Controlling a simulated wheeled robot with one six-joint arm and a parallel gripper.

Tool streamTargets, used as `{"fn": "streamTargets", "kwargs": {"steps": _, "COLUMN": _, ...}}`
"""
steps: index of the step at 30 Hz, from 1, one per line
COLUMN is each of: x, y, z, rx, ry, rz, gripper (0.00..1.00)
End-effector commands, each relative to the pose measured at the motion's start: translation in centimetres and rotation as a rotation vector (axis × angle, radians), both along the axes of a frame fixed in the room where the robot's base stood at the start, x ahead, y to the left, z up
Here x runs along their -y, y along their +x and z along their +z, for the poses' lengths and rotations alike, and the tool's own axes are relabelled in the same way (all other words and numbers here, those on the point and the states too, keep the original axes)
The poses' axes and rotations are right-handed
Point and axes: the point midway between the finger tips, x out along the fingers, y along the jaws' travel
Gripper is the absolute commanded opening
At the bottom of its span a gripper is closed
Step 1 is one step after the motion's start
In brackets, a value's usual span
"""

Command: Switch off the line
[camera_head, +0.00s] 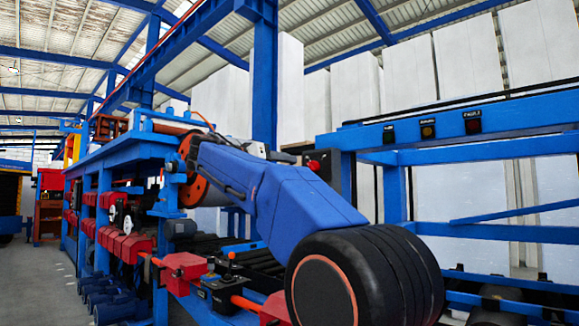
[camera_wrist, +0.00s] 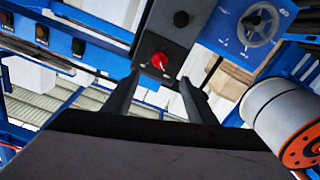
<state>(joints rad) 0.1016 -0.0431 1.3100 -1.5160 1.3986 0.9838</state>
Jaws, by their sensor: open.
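A dark control panel (camera_wrist: 160,35) shows ahead in the wrist view, with a red rotary knob (camera_wrist: 160,60) and a black knob (camera_wrist: 181,19) above it. A small light mark shows on the red knob. In the head view the red knob (camera_head: 313,165) sits on a dark box (camera_head: 328,162) behind my blue arm. My gripper (camera_wrist: 160,77) is open and empty. Its two dark fingers point toward the panel, and the red knob appears between their tips. I see no contact, and the exact distance is unclear. The head view does not clearly show my gripper.
A blue plate with a grey handwheel (camera_wrist: 258,25) is right of the panel. A white roll with an orange end (camera_wrist: 290,115) is close on the right. Several small buttons (camera_head: 427,128) line a blue beam. Blue machine frames (camera_head: 110,160) crowd around; a grey floor (camera_head: 45,260) is left.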

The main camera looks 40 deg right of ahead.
Motion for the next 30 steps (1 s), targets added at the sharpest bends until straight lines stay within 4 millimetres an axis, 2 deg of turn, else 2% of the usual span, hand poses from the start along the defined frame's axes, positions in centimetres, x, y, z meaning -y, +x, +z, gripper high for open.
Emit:
{"fn": "streamTargets", "kwargs": {"steps": 3, "x": -1.5, "y": -0.1, "z": 0.0, "rx": 0.0, "ry": 0.001, "rz": 0.003, "gripper": 0.52}}
{"fn": "streamTargets", "kwargs": {"steps": 9, "x": -2.8, "y": -0.2, "z": 0.0, "rx": 0.0, "ry": 0.0, "rz": 0.001, "gripper": 0.52}}
{"fn": "streamTargets", "kwargs": {"steps": 30, "x": -3.0, "y": -0.3, "z": -0.4, "rx": -0.009, "ry": 0.009, "rz": 0.007, "gripper": 0.52}}
